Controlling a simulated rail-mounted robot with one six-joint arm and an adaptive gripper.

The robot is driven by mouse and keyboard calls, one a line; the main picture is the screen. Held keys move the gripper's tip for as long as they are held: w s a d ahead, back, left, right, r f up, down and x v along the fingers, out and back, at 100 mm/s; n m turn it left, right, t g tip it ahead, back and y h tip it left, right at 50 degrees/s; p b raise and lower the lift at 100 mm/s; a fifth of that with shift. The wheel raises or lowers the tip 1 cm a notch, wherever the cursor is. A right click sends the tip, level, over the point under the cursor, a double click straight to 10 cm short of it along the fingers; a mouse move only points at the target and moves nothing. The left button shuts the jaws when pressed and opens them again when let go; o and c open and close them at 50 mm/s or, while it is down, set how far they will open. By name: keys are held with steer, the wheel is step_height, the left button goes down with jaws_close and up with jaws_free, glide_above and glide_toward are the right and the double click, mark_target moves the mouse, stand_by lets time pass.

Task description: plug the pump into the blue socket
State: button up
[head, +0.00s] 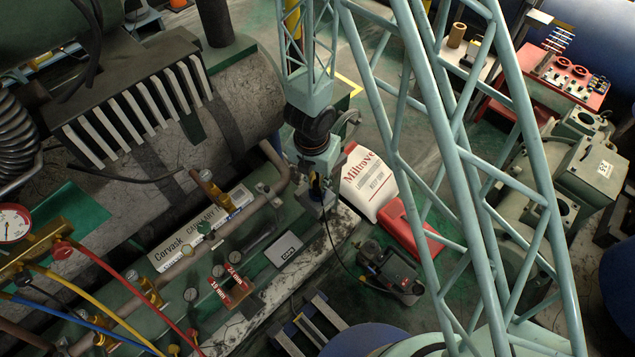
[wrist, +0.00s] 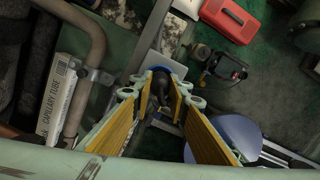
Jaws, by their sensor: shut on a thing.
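The pump (head: 392,272), a dark machine with a grey base, stands on the green floor right of the bench; it also shows in the wrist view (wrist: 222,70). A thin black cable (head: 333,243) runs from it up to my gripper (head: 321,200). In the wrist view my gripper (wrist: 165,100) has its yellow-padded fingers shut on a dark plug (wrist: 160,84), seen only in part. The gripper hangs above the bench's right edge, left of the pump.
A white sack (head: 366,184) and a red toolbox (head: 408,229) stand behind the pump. A blue drum (head: 365,340) stands at the front. Hoses cross the lower left.

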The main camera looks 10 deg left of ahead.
steer(key=shift+f+b, duration=0.95)
steer(key=shift+b, duration=0.1)
stand_by(0.7)
steer(key=o, duration=0.9)
steer(key=shift+c, duration=0.2)
steer(key=shift+r, duration=0.45)
steer(key=shift+s+r, duration=0.2)
steer(key=shift+r, duration=1.15)
steer(key=shift+r, duration=0.3)
steer(key=shift+s+a+r, duration=0.1)
steer(key=shift+s+r, duration=0.05)
steer(key=shift+r, duration=1.15)
steer(key=shift+s+r, duration=0.2)
steer(key=shift+r, duration=1.1)
steer(key=shift+s+a+r, duration=0.1)
steer(key=shift+s+r, duration=0.05)
steer(key=shift+r, duration=1.15)
steer(key=shift+d+r, duration=0.1)
